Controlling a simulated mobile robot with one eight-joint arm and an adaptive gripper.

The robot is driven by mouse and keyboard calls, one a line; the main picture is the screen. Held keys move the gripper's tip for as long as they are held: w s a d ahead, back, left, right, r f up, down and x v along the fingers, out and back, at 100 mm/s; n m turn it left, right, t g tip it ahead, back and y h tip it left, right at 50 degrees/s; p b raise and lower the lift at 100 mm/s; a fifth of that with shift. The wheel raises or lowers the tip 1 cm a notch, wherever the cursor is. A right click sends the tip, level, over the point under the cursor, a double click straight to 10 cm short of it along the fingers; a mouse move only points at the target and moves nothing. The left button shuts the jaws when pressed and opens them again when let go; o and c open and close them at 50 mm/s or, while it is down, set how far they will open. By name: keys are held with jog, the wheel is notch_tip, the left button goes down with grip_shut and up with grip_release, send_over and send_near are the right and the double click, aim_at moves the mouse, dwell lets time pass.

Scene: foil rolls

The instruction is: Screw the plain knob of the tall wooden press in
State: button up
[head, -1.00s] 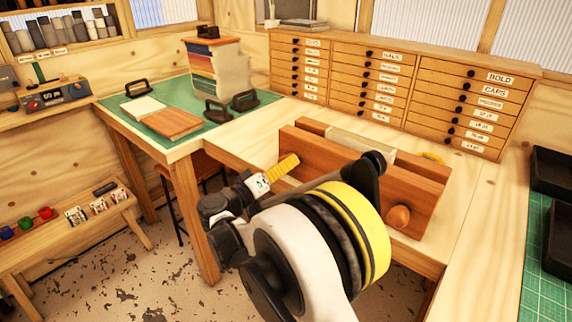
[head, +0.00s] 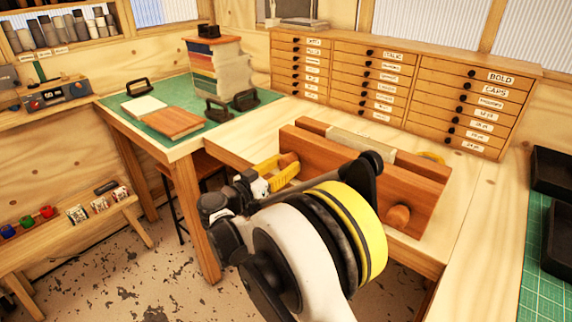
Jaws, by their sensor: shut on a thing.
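The wooden press (head: 355,178) stands on the bench in the head view, with two reddish-brown boards and a pale block (head: 360,145) between them. A round wooden knob (head: 288,159) is at the left end of its front board. My gripper (head: 287,165), with yellow fingers, is shut on this left knob, with one finger on each side. The fingers hide part of the knob. A second wooden knob (head: 398,216) sticks out at the right end of the front board. I cannot tell any marking on either knob.
My arm covers the front middle of the press. Drawer cabinets (head: 385,85) stand behind it. A green mat (head: 140,112) with boards, dark handles and a stack of books lies left. Black trays (head: 555,170) are at right. Bare bench lies right of the press.

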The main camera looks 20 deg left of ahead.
dwell(0.5)
jog(key=o, duration=1.2)
jog(key=shift+s, duration=0.1)
jog(key=v, duration=1.2)
